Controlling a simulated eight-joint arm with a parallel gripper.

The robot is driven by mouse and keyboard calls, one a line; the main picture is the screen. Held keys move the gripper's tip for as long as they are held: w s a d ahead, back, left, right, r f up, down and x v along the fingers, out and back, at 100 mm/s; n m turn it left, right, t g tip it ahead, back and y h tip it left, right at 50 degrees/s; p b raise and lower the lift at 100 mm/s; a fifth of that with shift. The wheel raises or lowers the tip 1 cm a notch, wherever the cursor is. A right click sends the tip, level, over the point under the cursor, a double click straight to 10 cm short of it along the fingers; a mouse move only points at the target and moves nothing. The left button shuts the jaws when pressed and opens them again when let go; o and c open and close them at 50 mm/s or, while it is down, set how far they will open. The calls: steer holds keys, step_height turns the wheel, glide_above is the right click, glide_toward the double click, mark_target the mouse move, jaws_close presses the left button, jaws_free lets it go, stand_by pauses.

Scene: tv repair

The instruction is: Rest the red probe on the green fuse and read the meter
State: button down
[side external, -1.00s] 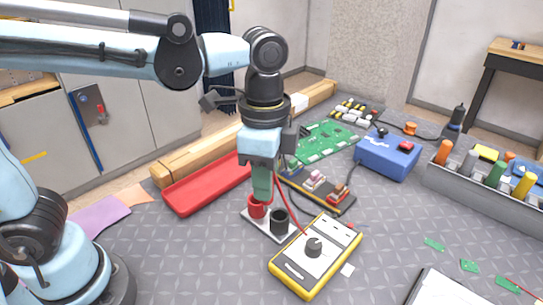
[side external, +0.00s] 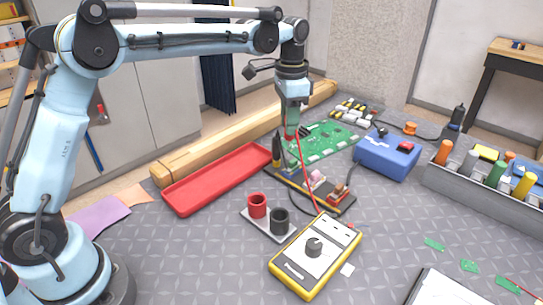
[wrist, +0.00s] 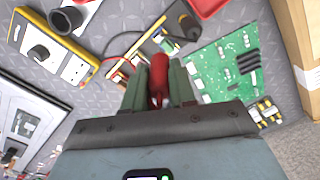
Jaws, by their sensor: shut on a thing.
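My gripper (side external: 291,118) is shut on the red probe (wrist: 159,74), above the far end of the fuse strip (side external: 300,192). The red probe's tip is hidden, so I cannot tell whether it touches a fuse. A red lead runs from it to the yellow meter (side external: 343,234), which lies face up; I cannot read its display. The strip carries several coloured fuses, with a pink one (side external: 316,178) in the middle. A bluish-green one (side external: 289,166) is partly hidden near the far end. A black, yellow-banded probe (side external: 277,150) stands by that end.
The probe stand holds an empty red cup (side external: 257,204) and a black cup (side external: 279,220). A green circuit board (side external: 325,140) lies behind the strip. A red tray (side external: 215,180) is on the left, a blue box (side external: 388,158) on the right. The mat's front left is clear.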

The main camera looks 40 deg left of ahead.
mark_target(289, 139)
stand_by(0.3)
steer(key=shift+f, duration=2.8)
steer(key=shift+f, duration=0.7)
steer(key=shift+r, duration=0.15)
steer(key=shift+r, duration=2.9)
